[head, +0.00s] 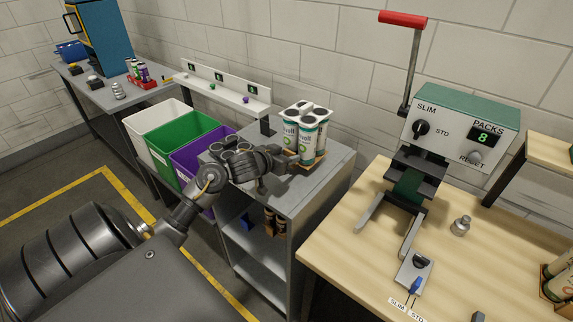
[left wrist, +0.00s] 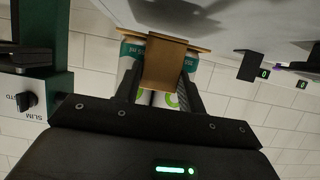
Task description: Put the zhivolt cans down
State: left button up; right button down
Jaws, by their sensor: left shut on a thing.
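A pack of white-and-green cans (head: 306,132) stands upright in a brown cardboard holder at the back of the grey cabinet top (head: 312,188). My left gripper (head: 284,164) reaches in from the left and is shut on this pack. In the left wrist view, its two fingers (left wrist: 161,85) are on either side of the brown holder (left wrist: 165,62), with the cans partly hidden behind it. The pack is at or just over the cabinet top; I cannot tell whether it touches. My right gripper is not in view.
White (head: 152,128), green (head: 182,138) and purple (head: 203,156) bins stand left of the cabinet. A green-topped machine (head: 460,125) with a red lever is on the wooden table (head: 345,245) at right. A white wall shelf (head: 225,92) is behind. The cabinet's front top is partly clear.

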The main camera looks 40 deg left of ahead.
pick_arm(q)
notch_tip(320, 180, down, 3)
jog(key=shift+w+a+f+p, duration=0.1)
jog(key=shift+a+p, duration=0.05)
jog(key=shift+p, duration=0.25)
jog(key=shift+f, duration=0.1)
jog(key=o, duration=1)
jog(key=shift+f, duration=0.15)
jog(key=v, duration=1.2)
